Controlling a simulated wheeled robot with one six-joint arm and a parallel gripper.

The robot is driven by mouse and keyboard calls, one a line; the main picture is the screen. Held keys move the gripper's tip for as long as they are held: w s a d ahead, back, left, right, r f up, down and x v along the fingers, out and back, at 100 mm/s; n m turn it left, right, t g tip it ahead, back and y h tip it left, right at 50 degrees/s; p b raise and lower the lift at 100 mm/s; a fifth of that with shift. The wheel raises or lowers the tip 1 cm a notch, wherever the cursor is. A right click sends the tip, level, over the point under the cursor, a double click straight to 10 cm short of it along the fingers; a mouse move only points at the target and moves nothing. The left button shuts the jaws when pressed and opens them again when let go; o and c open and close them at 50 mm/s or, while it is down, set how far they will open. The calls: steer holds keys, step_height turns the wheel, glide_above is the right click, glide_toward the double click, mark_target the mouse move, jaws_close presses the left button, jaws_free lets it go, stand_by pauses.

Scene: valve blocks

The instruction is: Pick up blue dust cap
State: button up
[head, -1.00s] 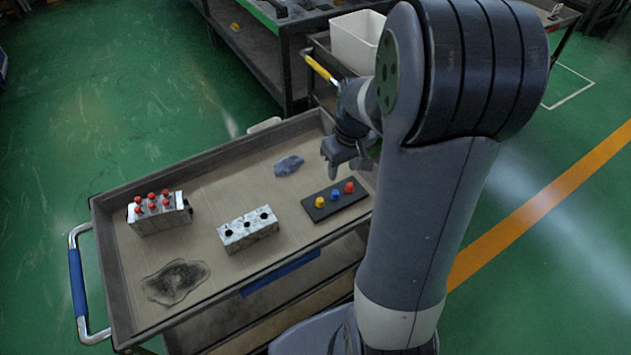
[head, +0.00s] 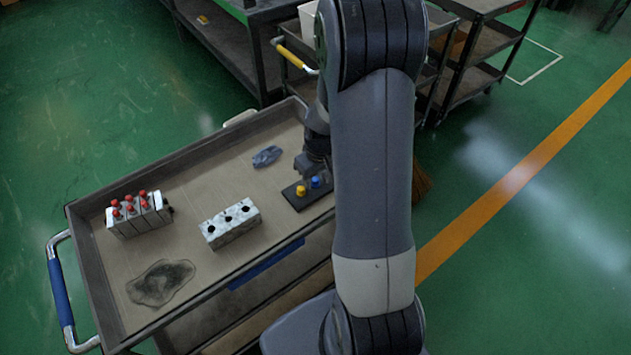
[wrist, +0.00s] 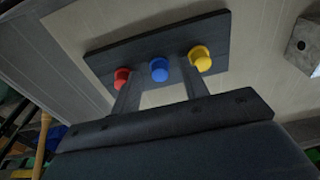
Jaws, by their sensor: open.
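The blue dust cap (head: 315,182) sits on a dark board (head: 295,203) at the cart's right end, beside the yellow cap (head: 301,190). In the wrist view the blue dust cap (wrist: 159,70) stands between the red cap (wrist: 122,75) and the yellow cap (wrist: 200,59). My gripper (wrist: 161,84) is open and empty, its two fingers reaching toward the board on either side of the blue cap's line. I cannot tell if the cap is fully between the fingertips. In the head view my arm hides the red cap and most of my gripper.
A pale valve block with dark holes (head: 231,228) stands mid-tray. A block with several red caps (head: 138,217) is to its left. A blue rag (head: 266,156) lies behind, and a dark stain (head: 160,283) in front. The tray has a raised rim (head: 170,169).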

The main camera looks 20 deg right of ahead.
jaws_close()
stand_by(0.5)
